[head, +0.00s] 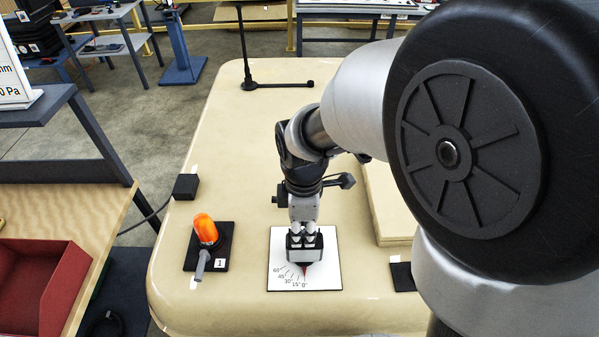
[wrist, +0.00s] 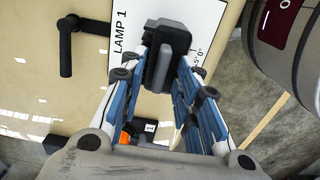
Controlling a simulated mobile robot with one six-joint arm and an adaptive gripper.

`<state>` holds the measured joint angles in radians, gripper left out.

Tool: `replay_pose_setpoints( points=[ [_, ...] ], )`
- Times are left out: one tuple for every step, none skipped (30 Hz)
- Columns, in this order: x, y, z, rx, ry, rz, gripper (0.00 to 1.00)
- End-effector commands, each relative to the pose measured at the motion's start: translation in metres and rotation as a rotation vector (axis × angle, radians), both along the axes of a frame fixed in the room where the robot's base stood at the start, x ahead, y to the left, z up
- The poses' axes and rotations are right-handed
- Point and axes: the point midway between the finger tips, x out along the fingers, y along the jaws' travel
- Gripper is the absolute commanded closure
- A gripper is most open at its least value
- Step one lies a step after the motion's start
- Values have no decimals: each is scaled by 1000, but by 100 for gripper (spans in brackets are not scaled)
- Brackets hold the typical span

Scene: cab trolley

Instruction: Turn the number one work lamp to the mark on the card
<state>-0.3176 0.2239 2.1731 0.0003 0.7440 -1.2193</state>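A red mark shows near 0, partly hidden by my gripper (head: 305,258).
A black box (head: 186,187) with a cable sits at the table's left edge. A black L-shaped rod (head: 248,82) stands at the back. A pale board (head: 392,215) lies right of the card. The tabletop (head: 235,165) between them is clear. A red bin (head: 45,285) is at lower left.

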Motion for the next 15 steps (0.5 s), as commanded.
replay_pose_setpoints(
  points=[
    [0,0,0,0,0,0,70],
    [0,0,0,0,0,0,70],
    [0,0,0,0,0,0,72],
    [0,0,0,0,0,0,74],
    [0,0,0,0,0,0,76],
    [0,0,0,0,0,0,79],
    [0,0,0,0,0,0,81],
    [0,0,0,0,0,0,83],
    [0,0,0,0,0,0,85],
    [0,0,0,0,0,0,87],
    [0,0,0,0,0,0,89],
    [0,0,0,0,0,0,92],
    [0,0,0,0,0,0,94],
    [0,0,0,0,0,0,96],
    [0,0,0,0,0,0,99]
  ],
)
